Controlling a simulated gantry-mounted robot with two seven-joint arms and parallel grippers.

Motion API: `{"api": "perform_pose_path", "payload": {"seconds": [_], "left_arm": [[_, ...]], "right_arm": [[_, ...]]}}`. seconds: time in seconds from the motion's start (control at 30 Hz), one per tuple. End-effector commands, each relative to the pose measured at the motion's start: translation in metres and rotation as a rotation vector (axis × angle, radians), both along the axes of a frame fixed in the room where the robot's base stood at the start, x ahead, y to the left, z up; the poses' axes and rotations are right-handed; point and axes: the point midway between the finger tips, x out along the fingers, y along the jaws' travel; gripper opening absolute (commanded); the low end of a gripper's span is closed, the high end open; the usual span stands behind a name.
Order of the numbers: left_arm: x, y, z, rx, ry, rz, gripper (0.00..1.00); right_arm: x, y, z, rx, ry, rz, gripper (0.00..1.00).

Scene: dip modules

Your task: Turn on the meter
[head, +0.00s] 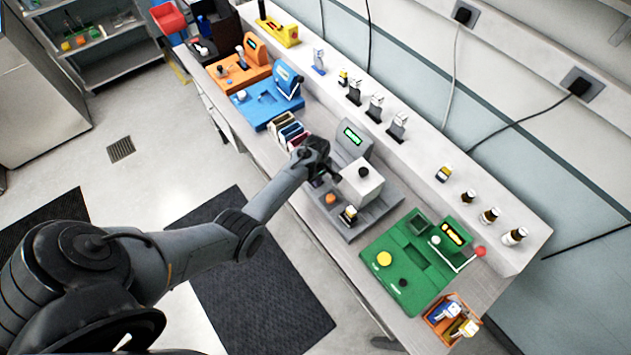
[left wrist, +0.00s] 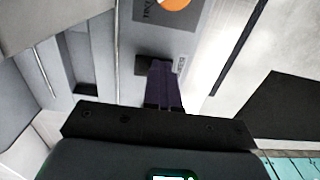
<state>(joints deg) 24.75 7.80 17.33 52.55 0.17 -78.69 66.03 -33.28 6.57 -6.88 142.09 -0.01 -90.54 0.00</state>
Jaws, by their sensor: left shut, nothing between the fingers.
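A grey module (head: 378,212) stands mid-bench, with a lit green screen (head: 352,136) on its upright housing, a white block (head: 362,187) with a black knob, and an orange button (head: 330,198). Which part is called the meter I cannot tell. My left gripper (head: 318,182) is low over this module's left side. In the left wrist view the fingers (left wrist: 163,64) are shut and empty, pointing at the grey surface beside a small black switch-like part (left wrist: 146,65) and a small label. The orange button (left wrist: 174,3) is at the top edge. Contact is unclear. My right gripper is out of view.
A green module (head: 395,255) lies to the right, with an orange bin (head: 450,322) beyond it. Blue (head: 268,105) and orange (head: 240,72) modules stand to the left. Several small bottles and instruments line the back shelf (head: 425,165).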

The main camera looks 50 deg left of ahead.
Motion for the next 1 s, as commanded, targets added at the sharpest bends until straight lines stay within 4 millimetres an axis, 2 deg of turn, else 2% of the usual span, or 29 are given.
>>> {"api": "perform_pose_path", "payload": {"seconds": [0.03, 0.07, 0.23, 0.37, 0.67, 0.73, 1.0], "left_arm": [[-0.004, 0.005, -0.012, 0.009, -0.006, 0.007, 0.0], [-0.004, 0.005, -0.012, 0.009, -0.006, 0.007, 0.0], [-0.004, 0.005, -0.009, 0.009, -0.006, 0.006, 0.0], [-0.004, 0.004, 0.0, 0.008, -0.004, 0.007, 0.0], [-0.005, 0.0, 0.043, 0.0, 0.005, 0.002, 0.0], [-0.004, 0.0, 0.048, 0.002, 0.001, 0.001, 0.0], [-0.005, -0.001, 0.099, 0.001, 0.0, -0.002, 0.0]], "right_arm": [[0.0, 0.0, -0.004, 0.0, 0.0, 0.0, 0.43], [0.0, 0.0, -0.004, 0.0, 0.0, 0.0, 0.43], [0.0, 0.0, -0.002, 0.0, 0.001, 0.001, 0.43], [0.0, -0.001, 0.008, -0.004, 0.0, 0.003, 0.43], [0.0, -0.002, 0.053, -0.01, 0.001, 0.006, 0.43], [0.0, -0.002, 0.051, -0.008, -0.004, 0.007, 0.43], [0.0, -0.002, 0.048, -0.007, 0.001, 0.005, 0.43]]}}
